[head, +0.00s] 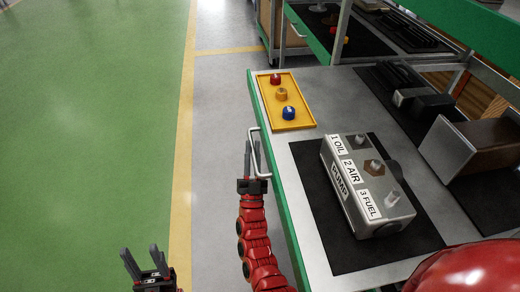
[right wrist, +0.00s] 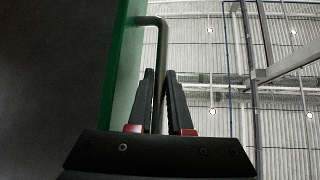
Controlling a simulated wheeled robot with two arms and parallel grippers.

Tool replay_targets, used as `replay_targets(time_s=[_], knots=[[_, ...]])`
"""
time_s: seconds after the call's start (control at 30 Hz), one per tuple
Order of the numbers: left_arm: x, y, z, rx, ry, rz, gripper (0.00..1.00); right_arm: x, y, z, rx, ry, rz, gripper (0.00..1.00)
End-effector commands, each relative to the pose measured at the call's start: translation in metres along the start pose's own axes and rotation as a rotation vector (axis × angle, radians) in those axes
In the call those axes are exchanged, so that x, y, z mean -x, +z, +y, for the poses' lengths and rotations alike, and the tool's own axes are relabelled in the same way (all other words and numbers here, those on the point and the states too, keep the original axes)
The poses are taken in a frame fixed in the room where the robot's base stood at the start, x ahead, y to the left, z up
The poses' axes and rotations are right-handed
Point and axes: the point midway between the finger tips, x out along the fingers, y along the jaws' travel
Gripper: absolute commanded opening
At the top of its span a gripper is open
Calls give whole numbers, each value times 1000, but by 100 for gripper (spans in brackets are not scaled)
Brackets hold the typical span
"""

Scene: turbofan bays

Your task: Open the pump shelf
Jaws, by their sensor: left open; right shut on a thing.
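The pump shelf (head: 275,180) is a grey-topped shelf with a green front edge and a metal bar handle (head: 257,150) on that edge. The handle also shows in the right wrist view (right wrist: 160,50), running down between the fingers. My right gripper (head: 249,158) is shut on the handle; its fingers (right wrist: 162,100) lie on either side of the bar. The grey pump (head: 348,185), labelled 1 OIL, 2 AIR, 3 FUEL, sits on a black mat on the shelf. My left gripper (head: 140,262) is open and empty over the floor at the lower left.
A yellow tray (head: 305,98) with red, orange and blue caps lies on the shelf's far left corner. Grey and brown parts (head: 470,145) stand on black mats at the right. Another bay (head: 310,30) stands beyond. The green floor (head: 90,120) at the left is clear.

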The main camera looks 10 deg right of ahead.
Motion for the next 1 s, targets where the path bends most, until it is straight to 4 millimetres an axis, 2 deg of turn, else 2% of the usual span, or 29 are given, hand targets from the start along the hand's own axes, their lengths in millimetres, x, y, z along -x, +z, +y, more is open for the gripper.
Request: replay_targets(time_s=[0.33,0.37,0.4,0.43,0.77,0.87,1.0], knots=[[0,0,0,0,0,0,50,0,0,-1,0,0,-1,0],[0,0,0,0,0,0,50,0,0,-1,0,-1,-1,21],[0,0,0,0,0,0,50,0,0,-1,-1,-1,-1,28],[0,0,0,0,0,0,50,0,0,-1,-1,-1,-1,30],[0,0,0,0,0,0,50,3,1,-1,-1,0,-2,30],[-2,0,0,0,0,0,50,13,2,-1,-1,-1,-6,30],[-5,-1,0,0,0,0,50,42,2,-2,-1,-2,-8,30]])
